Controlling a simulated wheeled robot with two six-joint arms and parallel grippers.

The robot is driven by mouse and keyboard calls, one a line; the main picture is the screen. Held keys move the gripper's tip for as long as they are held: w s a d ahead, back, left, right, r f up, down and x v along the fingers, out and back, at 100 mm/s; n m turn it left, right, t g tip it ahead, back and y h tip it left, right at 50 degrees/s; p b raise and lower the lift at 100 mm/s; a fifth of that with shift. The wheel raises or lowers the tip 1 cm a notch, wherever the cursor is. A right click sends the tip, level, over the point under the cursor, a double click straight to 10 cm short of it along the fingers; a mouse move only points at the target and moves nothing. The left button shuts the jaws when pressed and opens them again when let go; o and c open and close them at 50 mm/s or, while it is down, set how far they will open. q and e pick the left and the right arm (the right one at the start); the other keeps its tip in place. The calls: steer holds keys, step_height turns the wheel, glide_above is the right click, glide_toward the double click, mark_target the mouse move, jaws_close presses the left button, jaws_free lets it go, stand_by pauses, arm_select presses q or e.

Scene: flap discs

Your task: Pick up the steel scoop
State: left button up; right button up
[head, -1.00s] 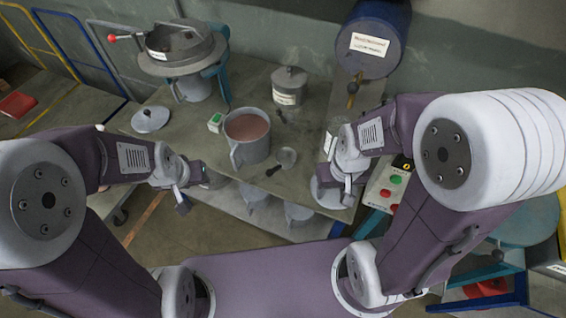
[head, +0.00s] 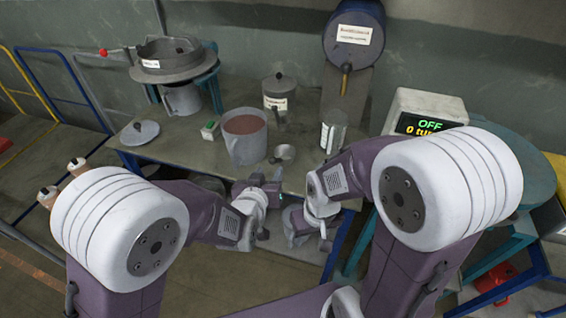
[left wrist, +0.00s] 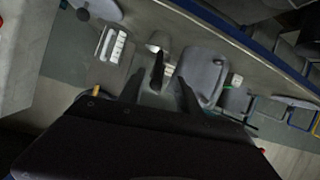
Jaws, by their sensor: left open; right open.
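The steel scoop (head: 285,152) lies on the workbench, right of the grey pot, in the head view. Its dark handle points toward the front edge. In the left wrist view the scoop's bowl (left wrist: 157,42) is at the top middle, with the dark handle (left wrist: 157,70) below it. My left gripper (head: 264,188) is open and empty, just in front of the handle near the bench edge. In the left wrist view its fingertips (left wrist: 158,92) stand on either side of the handle's line, apart from it. My right gripper (head: 309,236) is open, low in front of the bench.
The grey pot (head: 245,142) of reddish-brown material stands left of the scoop. A labelled tin (head: 333,130) stands to its right and a lidded canister (head: 279,98) behind. A box with an OFF display (head: 426,108) is further right. Bare bench (head: 180,152) lies left of the pot.

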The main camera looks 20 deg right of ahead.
mark_target(276, 160)
arm_select(q)
steer(key=x, duration=0.8)
steer(key=shift+w+d+r+p, duration=0.1)
steer(key=shift+w+d+p, duration=0.2)
steer(key=shift+w+p, duration=0.05)
steer(key=shift+s, duration=0.1)
jaws_close()
